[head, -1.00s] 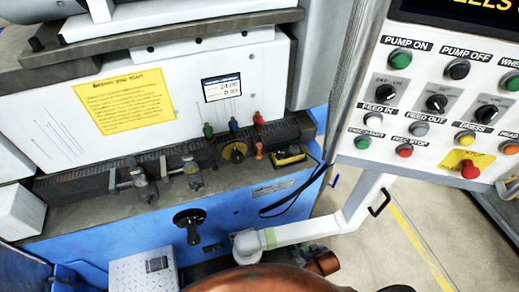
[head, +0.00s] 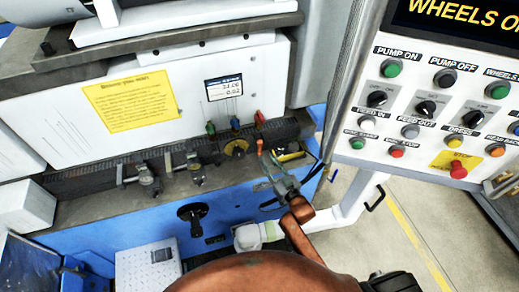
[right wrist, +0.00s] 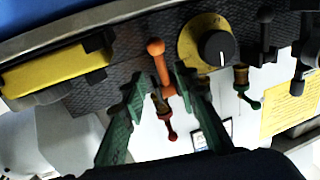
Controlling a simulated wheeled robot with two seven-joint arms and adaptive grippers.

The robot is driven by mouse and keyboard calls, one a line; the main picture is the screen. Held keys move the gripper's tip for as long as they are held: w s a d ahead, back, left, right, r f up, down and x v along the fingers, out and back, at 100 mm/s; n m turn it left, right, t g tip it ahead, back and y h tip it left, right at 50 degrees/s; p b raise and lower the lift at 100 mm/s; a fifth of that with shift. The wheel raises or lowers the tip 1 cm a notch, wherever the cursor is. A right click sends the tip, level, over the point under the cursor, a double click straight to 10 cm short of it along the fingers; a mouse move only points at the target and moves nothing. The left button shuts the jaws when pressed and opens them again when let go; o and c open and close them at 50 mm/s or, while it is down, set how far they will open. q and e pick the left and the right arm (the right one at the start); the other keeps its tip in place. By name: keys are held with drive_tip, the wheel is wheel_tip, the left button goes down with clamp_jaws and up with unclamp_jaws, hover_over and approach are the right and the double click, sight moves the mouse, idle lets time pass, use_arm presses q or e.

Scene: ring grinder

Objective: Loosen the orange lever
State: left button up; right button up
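The orange lever (head: 260,146) has a ball end and stands on the dark ledge of the machine, beside a round yellow dial. It also shows in the right wrist view (right wrist: 158,58), its ball end just beyond my fingertips. My right gripper (head: 267,160) is at the lever in the head view. In the right wrist view my right gripper (right wrist: 160,80) has its two green fingers apart, one on each side of the lever's lower shaft. I cannot tell whether either finger touches it. My left gripper is not in view.
The yellow dial with black knob (right wrist: 217,47) lies close beside the lever. A yellow block (right wrist: 55,68) is on the other side. Red (right wrist: 167,118) and green (right wrist: 242,80) levers stand behind. The button panel (head: 440,110) hangs at the right.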

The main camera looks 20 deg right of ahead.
sight(260, 151)
drive_tip(key=x, duration=0.7)
drive_tip(key=shift+w, duration=0.3)
drive_tip(key=shift+c, duration=0.3)
drive_tip(key=shift+a, duration=0.1)
clamp_jaws()
